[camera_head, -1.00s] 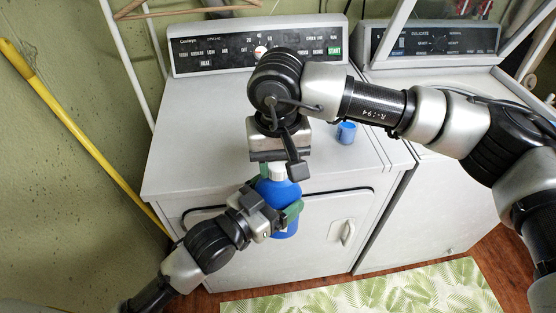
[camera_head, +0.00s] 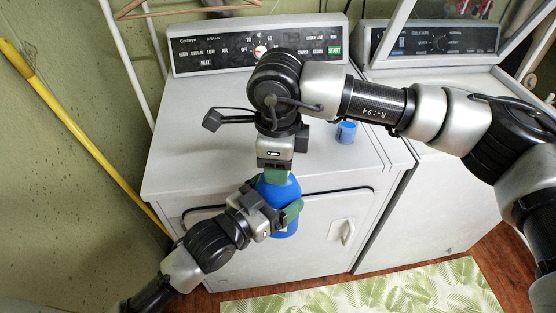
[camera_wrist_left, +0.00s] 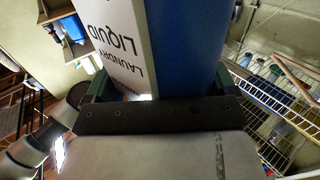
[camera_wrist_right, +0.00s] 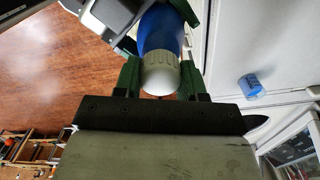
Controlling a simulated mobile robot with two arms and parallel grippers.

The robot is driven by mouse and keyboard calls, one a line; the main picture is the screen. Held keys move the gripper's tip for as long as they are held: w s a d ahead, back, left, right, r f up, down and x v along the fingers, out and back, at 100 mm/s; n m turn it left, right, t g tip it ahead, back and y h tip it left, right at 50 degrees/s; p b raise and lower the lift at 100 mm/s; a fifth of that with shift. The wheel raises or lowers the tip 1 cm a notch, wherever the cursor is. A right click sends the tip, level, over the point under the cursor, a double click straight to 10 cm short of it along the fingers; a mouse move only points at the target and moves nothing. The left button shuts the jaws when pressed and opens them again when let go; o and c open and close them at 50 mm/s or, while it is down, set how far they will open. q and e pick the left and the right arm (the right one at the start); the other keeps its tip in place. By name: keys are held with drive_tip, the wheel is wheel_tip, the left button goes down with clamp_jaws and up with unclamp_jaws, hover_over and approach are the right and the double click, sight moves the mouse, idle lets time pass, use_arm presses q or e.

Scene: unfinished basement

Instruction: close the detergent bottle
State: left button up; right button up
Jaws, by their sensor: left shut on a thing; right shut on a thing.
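The blue detergent bottle (camera_head: 281,190) stands upright in front of the left machine. My left gripper (camera_head: 280,214) is shut around its body; the left wrist view shows the blue side and white laundry liquid label (camera_wrist_left: 112,45) between the green fingers. My right gripper (camera_head: 277,177) points down from above, shut on the white ribbed cap (camera_wrist_right: 160,73), which sits on top of the bottle in the right wrist view. The fingers hide the cap in the head view. Whether the cap is fully tight cannot be told.
A small blue cup (camera_head: 346,132) stands on the left machine's white top (camera_head: 195,115). A second machine (camera_head: 432,75) stands to the right. A yellow pole (camera_head: 85,140) leans at the left wall. A leaf-patterned mat (camera_head: 370,292) lies on the floor.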

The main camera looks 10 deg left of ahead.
drive_tip(key=m, duration=1.3)
drive_tip(key=shift+w, duration=0.1)
drive_tip(key=o, duration=1.1)
wheel_tip(320, 180, up, 12)
